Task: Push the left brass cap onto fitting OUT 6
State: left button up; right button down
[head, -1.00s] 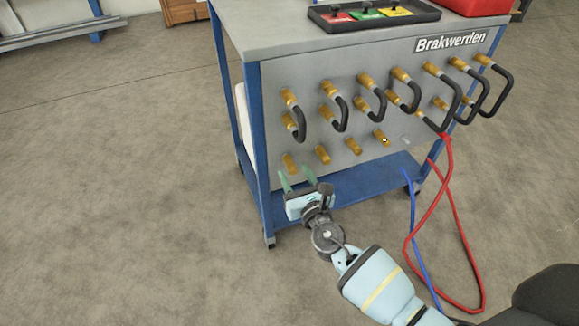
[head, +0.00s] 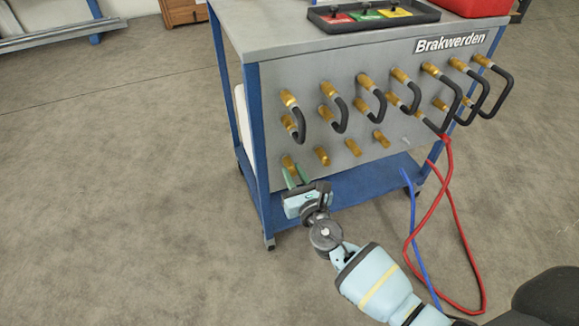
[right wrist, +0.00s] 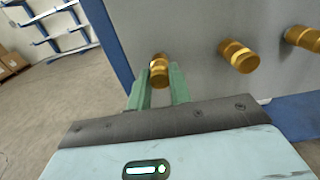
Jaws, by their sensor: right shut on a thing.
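The left brass cap (head: 289,165) is at the left end of the lower row on the grey panel (head: 270,120). It also shows in the right wrist view (right wrist: 159,66), between two green fingers. My right gripper (head: 297,175) is shut on this cap from below and in front. The fingers hide part of the cap, and I cannot tell how far it sits on its fitting. No OUT 6 label is readable. My left gripper is not in view.
Other brass fittings (head: 322,156) stick out to the right, and black hoses (head: 341,115) loop across the upper row. Red (head: 433,205) and blue (head: 414,230) hoses hang at the right. The cart's blue lower shelf (head: 350,185) lies below. The floor to the left is clear.

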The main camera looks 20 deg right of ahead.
jog(key=shift+s, duration=0.1)
jog(key=shift+s+d+p, duration=0.1)
jog(key=shift+s+p, duration=0.5)
jog(key=shift+s, duration=1.8)
jog(key=s, duration=0.6)
jog(key=shift+p, duration=0.4)
jog(key=shift+d, duration=0.1)
